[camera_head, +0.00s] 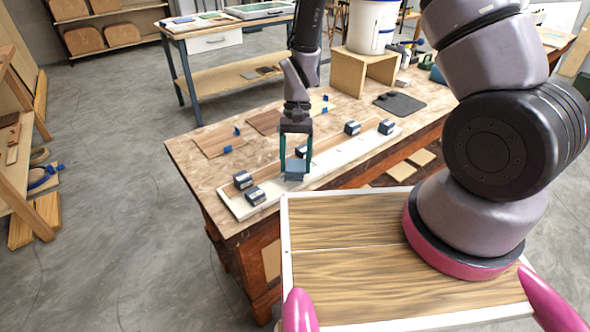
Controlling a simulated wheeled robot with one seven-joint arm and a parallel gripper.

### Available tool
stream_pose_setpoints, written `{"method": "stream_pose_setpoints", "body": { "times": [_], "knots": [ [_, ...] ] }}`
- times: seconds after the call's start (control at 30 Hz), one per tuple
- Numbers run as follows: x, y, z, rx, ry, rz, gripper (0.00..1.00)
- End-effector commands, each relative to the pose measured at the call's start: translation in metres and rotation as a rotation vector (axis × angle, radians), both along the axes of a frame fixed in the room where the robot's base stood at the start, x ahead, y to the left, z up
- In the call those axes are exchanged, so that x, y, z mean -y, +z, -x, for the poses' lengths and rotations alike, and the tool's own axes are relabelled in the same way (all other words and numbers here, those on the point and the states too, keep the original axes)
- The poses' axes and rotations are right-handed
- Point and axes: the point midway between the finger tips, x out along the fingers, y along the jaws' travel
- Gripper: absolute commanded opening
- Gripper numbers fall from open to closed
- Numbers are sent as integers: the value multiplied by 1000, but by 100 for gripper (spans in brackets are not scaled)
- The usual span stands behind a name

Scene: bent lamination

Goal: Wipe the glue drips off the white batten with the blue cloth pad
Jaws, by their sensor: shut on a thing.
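The white batten (345,156) lies along the front edge of the wooden workbench, running from lower left to upper right. My gripper (296,164) points down over the batten's middle with its dark green fingers shut on the blue cloth pad (295,171). The pad looks grey-blue and is at the batten's surface; I cannot tell whether it touches. The glue drips are too small to make out, and the pad and fingers hide part of the batten.
Several dark clamp-like blocks sit along the batten, including one at its left end (255,196) and one toward the right (352,127). Thin wood sheets (218,140) lie behind it. A white bucket (371,25) stands on a wooden stand (364,66) farther back.

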Motion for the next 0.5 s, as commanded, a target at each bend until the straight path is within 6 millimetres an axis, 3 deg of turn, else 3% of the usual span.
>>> {"method": "stream_pose_setpoints", "body": {
  "times": [0.5],
  "knots": [
    [5,46,-3,1,-9,0,0]
  ]
}}
